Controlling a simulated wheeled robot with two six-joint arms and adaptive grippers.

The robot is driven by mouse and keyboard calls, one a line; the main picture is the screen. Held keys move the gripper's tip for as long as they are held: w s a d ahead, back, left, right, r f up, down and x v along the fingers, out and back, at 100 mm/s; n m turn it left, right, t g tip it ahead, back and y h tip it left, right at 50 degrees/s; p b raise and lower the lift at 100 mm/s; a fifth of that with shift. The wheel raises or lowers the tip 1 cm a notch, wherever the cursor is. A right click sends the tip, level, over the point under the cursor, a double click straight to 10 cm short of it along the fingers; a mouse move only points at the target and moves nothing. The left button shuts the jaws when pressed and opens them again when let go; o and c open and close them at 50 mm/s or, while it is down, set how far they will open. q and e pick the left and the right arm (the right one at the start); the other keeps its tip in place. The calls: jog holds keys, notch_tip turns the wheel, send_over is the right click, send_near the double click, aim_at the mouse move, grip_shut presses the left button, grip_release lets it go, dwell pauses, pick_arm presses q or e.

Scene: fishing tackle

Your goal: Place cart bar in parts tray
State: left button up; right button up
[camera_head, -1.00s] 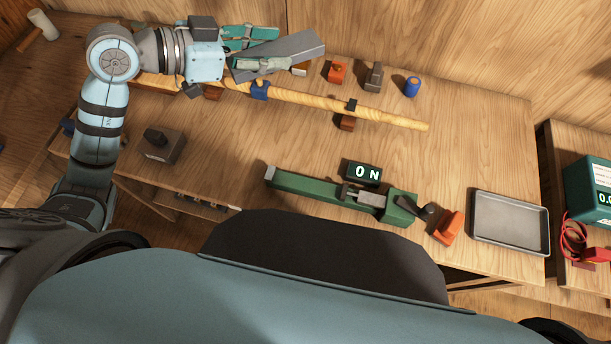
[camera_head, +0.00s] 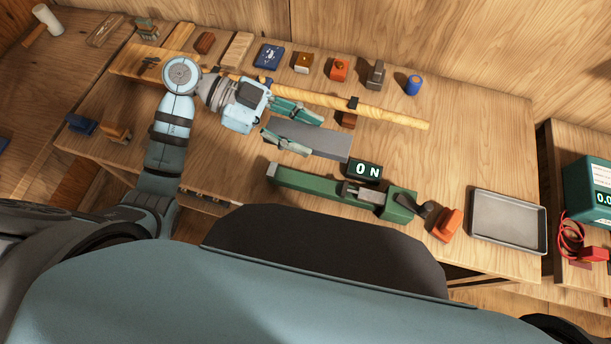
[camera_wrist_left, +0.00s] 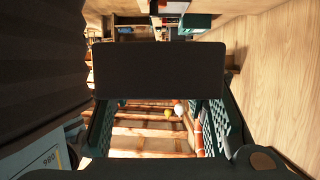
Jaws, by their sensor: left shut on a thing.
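The cart bar, a dark grey flat block (camera_head: 325,142), is held between the fingers of my left gripper (camera_head: 300,129), above the workbench and between the wooden rod and the green fixture. In the left wrist view the bar (camera_wrist_left: 158,70) spans dark across the two green fingers (camera_wrist_left: 155,115). The parts tray, a shallow grey metal tray (camera_head: 508,248), lies at the right end of the bench, well right of the bar. It looks empty. My right gripper is not in view.
A long green fixture (camera_head: 310,187) with a display reading "0 N" (camera_head: 365,170) and an orange block (camera_head: 447,224) lie between bar and tray. A yellow wooden rod (camera_head: 390,115) runs behind. A blue cylinder (camera_head: 413,85) and several small blocks line the back.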

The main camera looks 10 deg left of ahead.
aim_at(302, 179)
pick_arm(q)
notch_tip(302, 179, down, 18)
jog(key=b, duration=0.3)
grip_shut()
jog(key=shift+s+f, duration=0.15)
jog(key=shift+f, duration=0.15)
jog(key=o, duration=1)
grip_release()
jog(key=o, duration=0.4)
